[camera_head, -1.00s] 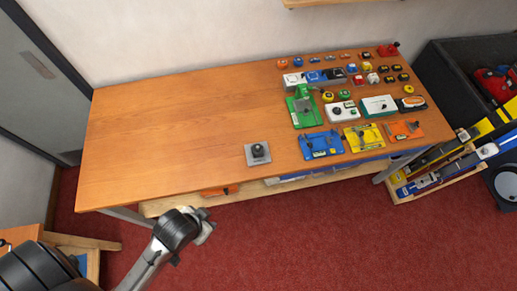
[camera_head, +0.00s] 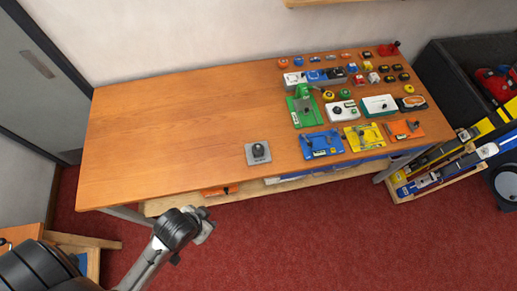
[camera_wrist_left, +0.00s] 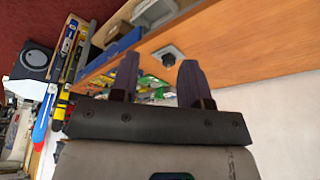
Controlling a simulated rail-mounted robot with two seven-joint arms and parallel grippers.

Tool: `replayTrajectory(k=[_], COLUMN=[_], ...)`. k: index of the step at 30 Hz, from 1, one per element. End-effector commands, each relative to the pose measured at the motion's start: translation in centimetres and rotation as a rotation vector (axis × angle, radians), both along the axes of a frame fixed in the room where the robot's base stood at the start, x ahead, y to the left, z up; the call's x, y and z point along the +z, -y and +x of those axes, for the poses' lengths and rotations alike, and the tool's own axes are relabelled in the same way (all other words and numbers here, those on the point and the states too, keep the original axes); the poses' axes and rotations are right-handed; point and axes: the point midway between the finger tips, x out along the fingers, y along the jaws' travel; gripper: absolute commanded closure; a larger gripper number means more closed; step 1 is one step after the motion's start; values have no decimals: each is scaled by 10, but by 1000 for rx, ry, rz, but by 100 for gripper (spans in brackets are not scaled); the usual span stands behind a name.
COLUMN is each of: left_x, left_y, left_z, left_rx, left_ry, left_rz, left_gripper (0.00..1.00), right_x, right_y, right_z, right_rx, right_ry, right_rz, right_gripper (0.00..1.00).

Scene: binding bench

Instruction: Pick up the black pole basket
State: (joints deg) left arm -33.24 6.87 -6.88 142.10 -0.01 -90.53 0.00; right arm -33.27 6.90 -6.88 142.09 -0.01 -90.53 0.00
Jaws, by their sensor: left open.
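A small black piece (camera_head: 258,149) sits on a square grey plate (camera_head: 249,159) near the front edge of the bench, left of the coloured items. It may be the black pole basket, but it is too small to tell for sure. The left wrist view also shows the black piece (camera_wrist_left: 172,51), beyond the fingertips. My left gripper (camera_head: 207,223) is in front of the bench, below and left of the plate and apart from it. Its two fingers (camera_wrist_left: 157,72) are spread with nothing between them. My right gripper is not in view.
The wooden bench (camera_head: 165,130) is clear on its left half. Several coloured tools and boxes, among them a green stand (camera_head: 304,108) and a yellow plate (camera_head: 364,137), crowd its right half. A lower shelf (camera_head: 290,187) juts out below the front edge.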

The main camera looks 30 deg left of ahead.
Motion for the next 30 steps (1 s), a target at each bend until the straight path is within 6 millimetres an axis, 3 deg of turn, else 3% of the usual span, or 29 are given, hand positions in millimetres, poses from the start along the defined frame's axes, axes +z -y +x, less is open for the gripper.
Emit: replayTrajectory(k=[10, 25, 30], left_x=[0, 0, 0], left_y=[0, 0, 0], left_z=[0, 0, 0], left_rx=[0, 0, 0], left_ry=[0, 0, 0], left_rz=[0, 0, 0], left_gripper=[57, 10, 8], right_x=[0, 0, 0], right_y=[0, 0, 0], right_z=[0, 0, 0], right_rx=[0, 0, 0], right_ry=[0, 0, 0], right_rz=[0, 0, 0], right_gripper=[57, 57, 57])
